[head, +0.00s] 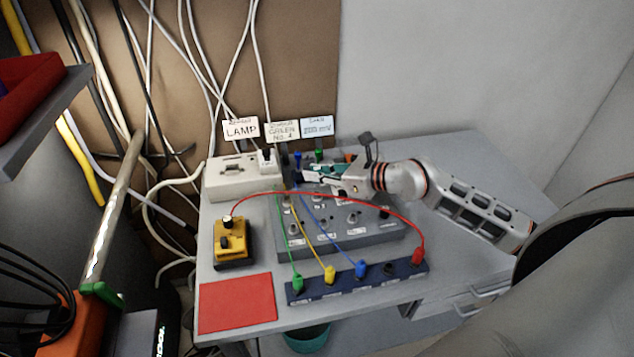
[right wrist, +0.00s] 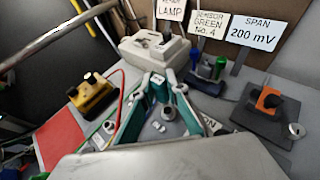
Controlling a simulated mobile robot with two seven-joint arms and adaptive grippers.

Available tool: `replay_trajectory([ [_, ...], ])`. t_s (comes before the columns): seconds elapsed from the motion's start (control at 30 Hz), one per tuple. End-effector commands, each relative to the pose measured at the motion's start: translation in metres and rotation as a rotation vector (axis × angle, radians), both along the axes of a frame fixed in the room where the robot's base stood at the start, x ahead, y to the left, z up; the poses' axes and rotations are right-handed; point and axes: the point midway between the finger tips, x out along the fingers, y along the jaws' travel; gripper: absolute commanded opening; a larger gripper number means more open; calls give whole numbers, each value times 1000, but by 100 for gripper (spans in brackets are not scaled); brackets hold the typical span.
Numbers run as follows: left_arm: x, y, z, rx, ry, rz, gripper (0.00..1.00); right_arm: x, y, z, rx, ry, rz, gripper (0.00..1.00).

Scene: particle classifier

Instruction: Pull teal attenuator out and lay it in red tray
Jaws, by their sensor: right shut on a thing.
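My right gripper (head: 328,176) reaches in from the right over the grey instrument panel (head: 350,238). It is shut on a small teal piece, which I take to be the teal attenuator (head: 314,172), near the panel's back edge. In the right wrist view, teal shows between and along the fingers (right wrist: 160,88); the fingers hide much of it. I cannot tell whether it is still seated in a socket. The flat red tray (head: 237,302) lies empty at the table's front left, and part of it shows in the right wrist view (right wrist: 65,132). My left gripper is not in view.
A yellow box with black knobs (head: 234,242) stands behind the tray. Red, green, yellow and blue leads run to a dark blue strip (head: 345,283) in front. A cream lamp box (head: 238,178) and label cards stand behind. The table's right side is clear.

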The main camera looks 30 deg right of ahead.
Motion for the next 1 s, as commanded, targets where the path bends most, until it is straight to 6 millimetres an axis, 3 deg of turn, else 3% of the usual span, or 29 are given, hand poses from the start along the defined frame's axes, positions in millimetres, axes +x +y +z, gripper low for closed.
replay_trajectory([
  [0.03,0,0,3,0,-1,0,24,0,0,17,-3,-7,1,0],
  [0.3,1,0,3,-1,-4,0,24,1,0,91,-3,-7,1,0],
  [0.5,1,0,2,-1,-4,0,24,0,0,130,-3,-4,1,0],
  [0.7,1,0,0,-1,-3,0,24,0,0,149,-1,0,0,0],
  [1.0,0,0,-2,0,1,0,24,0,0,154,-1,1,0,0],
])
